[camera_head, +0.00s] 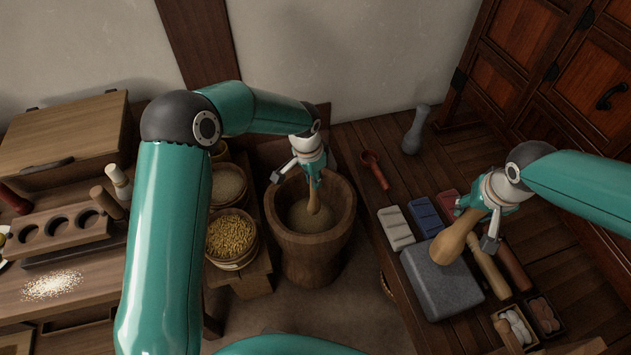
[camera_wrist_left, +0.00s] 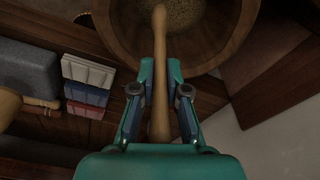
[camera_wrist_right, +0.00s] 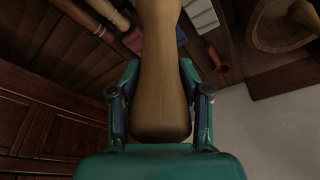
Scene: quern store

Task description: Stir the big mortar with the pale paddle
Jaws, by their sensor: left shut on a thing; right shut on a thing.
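The big mortar (camera_head: 310,240) is a deep brown wooden bowl standing upright at the middle, with grainy tan contents (camera_head: 300,215) inside. My left gripper (camera_head: 314,176) is over its opening, shut on the handle of the pale paddle (camera_head: 313,203). The paddle points down into the mortar; whether its tip touches the contents I cannot tell. In the left wrist view the paddle (camera_wrist_left: 160,50) lies between the fingers and reaches over the rim. My right gripper (camera_head: 478,218) is shut on a thick wooden pestle (camera_head: 454,239), its rounded end over a grey stone block (camera_head: 440,283).
Baskets of grain (camera_head: 232,237) stand close left of the mortar. To the right lie a red ladle (camera_head: 374,170), coloured bars (camera_head: 425,217) and wooden rollers (camera_head: 488,268). A grey pestle (camera_head: 416,130) stands behind. A wooden rack (camera_head: 55,235) is at the left.

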